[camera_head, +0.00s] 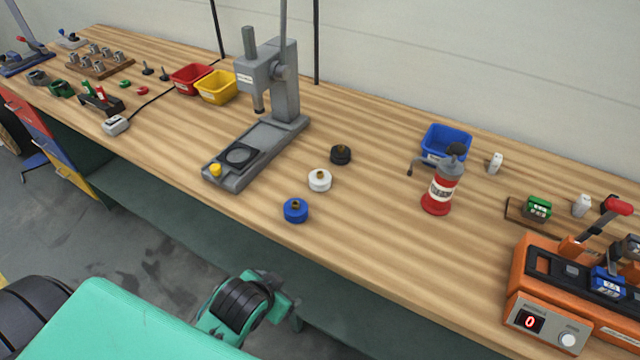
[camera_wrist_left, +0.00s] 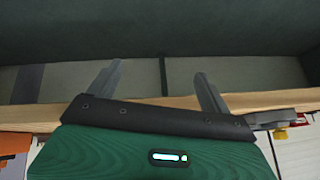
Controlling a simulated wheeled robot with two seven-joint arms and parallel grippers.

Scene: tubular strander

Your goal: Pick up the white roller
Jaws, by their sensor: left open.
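In the head view, green and black parts of my arm are low in front of the bench; no fingers are clear. My right gripper is not seen.
A grey press (camera_head: 270,100) stands left of the rollers. A red-based hand pump (camera_head: 441,185) and blue bin (camera_head: 446,143) are to the right. An orange machine (camera_head: 560,300) stands at the right end. The bench in front of the rollers is clear.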

